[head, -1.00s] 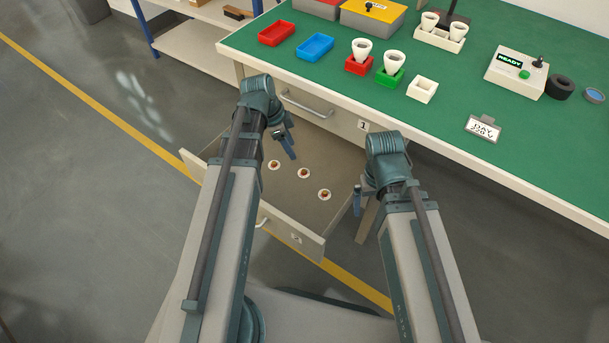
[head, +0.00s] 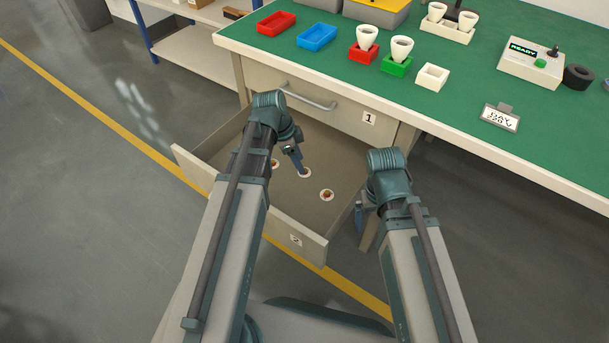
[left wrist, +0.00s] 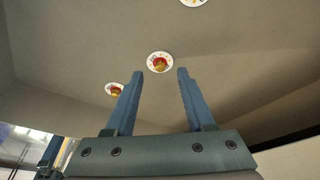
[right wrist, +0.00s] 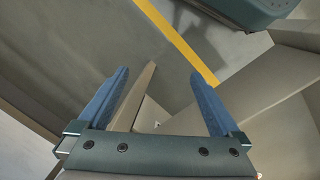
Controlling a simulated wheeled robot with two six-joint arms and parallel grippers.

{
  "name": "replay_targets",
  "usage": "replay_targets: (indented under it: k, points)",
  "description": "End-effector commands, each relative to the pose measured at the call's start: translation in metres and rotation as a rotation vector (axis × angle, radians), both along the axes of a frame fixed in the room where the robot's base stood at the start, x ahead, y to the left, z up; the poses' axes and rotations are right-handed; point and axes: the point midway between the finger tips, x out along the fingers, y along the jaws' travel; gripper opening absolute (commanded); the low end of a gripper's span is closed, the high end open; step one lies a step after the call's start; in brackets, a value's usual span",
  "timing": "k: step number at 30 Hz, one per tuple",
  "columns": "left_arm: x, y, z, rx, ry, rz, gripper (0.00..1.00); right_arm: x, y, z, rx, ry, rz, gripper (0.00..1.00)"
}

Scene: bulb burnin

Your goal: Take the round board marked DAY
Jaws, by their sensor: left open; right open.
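Three small round boards, white with an orange-red centre, lie in the open drawer; their markings are too small to read. In the head view, the left one (head: 275,164) is partly covered by my left arm, the middle one (head: 305,173) is at my left gripper, and the right one (head: 326,195) lies clear. My left gripper (head: 299,167) is open and empty. In the left wrist view the middle board (left wrist: 160,62) shows just beyond and between the fingertips. My right gripper (head: 360,218) is open and empty by the drawer's right side.
The drawer (head: 300,222) is marked 2; a shut drawer marked 1 (head: 345,118) is above it.

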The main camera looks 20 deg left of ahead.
Motion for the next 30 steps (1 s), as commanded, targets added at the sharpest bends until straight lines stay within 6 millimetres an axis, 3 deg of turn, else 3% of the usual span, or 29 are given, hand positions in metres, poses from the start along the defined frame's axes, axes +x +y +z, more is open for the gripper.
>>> replay_targets:
  k: [1,6,15,24,30]
  points:
    - [0.001,-0.001,-0.013,0.000,0.000,-0.001,0.54,0.000,0.000,-0.013,0.001,0.000,0.001,1.00]
    - [0.003,-0.006,-0.030,0.000,0.000,-0.001,0.54,0.000,0.001,-0.031,0.004,0.000,0.005,1.00]
    - [0.003,-0.008,-0.030,0.000,0.000,0.000,0.54,0.000,0.001,-0.030,0.005,0.000,0.006,1.00]
    - [0.003,-0.008,-0.030,0.000,0.000,0.000,0.00,0.000,0.001,-0.030,0.005,0.000,0.006,1.00]
    - [0.003,-0.008,-0.030,0.000,0.000,0.000,0.00,0.000,0.001,-0.030,0.005,0.000,0.006,1.00]
